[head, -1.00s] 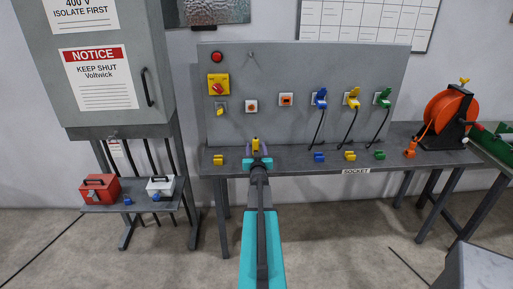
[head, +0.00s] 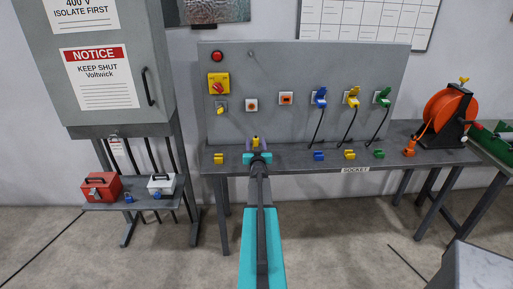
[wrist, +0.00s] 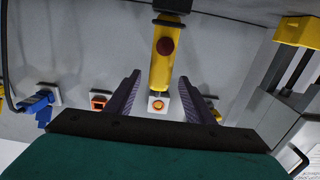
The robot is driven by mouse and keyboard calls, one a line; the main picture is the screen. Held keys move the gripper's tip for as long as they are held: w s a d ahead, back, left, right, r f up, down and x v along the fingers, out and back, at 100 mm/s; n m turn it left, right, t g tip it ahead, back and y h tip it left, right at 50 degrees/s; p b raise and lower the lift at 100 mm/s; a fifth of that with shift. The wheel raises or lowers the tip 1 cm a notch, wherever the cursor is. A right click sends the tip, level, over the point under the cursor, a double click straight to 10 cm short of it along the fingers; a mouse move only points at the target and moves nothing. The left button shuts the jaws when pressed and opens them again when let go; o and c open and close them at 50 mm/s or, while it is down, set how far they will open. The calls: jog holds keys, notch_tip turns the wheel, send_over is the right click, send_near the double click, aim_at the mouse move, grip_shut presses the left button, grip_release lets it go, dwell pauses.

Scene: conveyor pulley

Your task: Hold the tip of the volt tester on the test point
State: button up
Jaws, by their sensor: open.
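The volt tester, a yellow body with a red button (wrist: 165,47), shows in the wrist view between and beyond my two purple fingers. In the head view its yellow end (head: 256,142) shows at the tip of my arm, above the bench's front part. My gripper (wrist: 160,90) is open, with a finger on each side of the tester and visible gaps. Two small orange fittings are on the grey panel: a round one (head: 251,105) and a rectangular one (head: 286,99). I cannot tell which is the test point. The tester's tip is not clear.
The grey panel (head: 300,60) stands behind the bench (head: 310,163). Blue (head: 320,98), yellow (head: 352,97) and green (head: 383,97) plugs with cables sit on its right. A yellow piece (head: 218,158) lies left of my gripper. An orange reel (head: 447,110) stands far right.

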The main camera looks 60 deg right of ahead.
jog(key=c, duration=1.1)
jog(key=shift+r, duration=0.1)
jog(key=shift+c, duration=0.2)
jog(key=s+a+r+b, duration=0.1)
jog(key=s+a+r, duration=0.1)
jog(key=s, duration=0.5)
jog(key=s+a+r+b, duration=0.1)
jog(key=s+a+r, duration=0.1)
jog(key=s+a, duration=0.2)
jog(key=s, duration=0.3)
jog(key=shift+s+a+r, duration=0.25)
jog(key=shift+a+r, duration=0.15)
